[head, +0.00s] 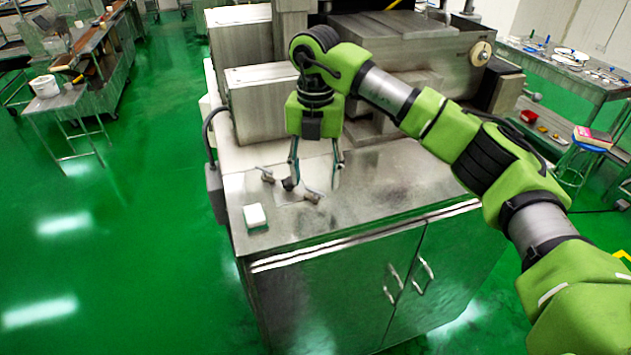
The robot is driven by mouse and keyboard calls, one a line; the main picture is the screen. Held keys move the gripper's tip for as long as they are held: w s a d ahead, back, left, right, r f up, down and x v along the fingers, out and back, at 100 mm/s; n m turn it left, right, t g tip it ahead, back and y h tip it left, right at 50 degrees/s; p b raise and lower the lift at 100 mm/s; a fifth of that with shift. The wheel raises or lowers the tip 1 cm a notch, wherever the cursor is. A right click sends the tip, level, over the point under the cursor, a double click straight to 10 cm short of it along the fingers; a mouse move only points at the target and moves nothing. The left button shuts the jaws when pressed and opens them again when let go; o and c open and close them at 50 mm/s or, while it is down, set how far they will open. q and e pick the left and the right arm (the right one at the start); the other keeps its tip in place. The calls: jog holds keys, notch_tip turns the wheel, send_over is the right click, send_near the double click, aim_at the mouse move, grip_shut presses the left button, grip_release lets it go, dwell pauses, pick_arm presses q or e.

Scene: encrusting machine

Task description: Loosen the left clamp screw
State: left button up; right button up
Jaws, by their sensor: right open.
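Two small metal clamp screws sit on the steel machine top (400,185). The left clamp screw (267,175) is near the left edge of the top. The other clamp screw (313,196) is to its right and a little nearer to me. My right gripper (314,178) points down over the top with its fingers spread. Its left fingertip is close to the right side of the left screw; I cannot tell whether they touch. Nothing shows between the fingers as held. My left gripper is out of view.
A white block (255,215) lies near the front left corner of the top. Steel housings (260,100) rise behind the gripper. A grey box with a cable (215,190) is on the left side. The front right of the top is clear.

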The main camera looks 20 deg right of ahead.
aim_at(315, 195)
jog(key=shift+f+p, duration=0.5)
jog(key=shift+f, duration=1.45)
jog(key=c, duration=1.1)
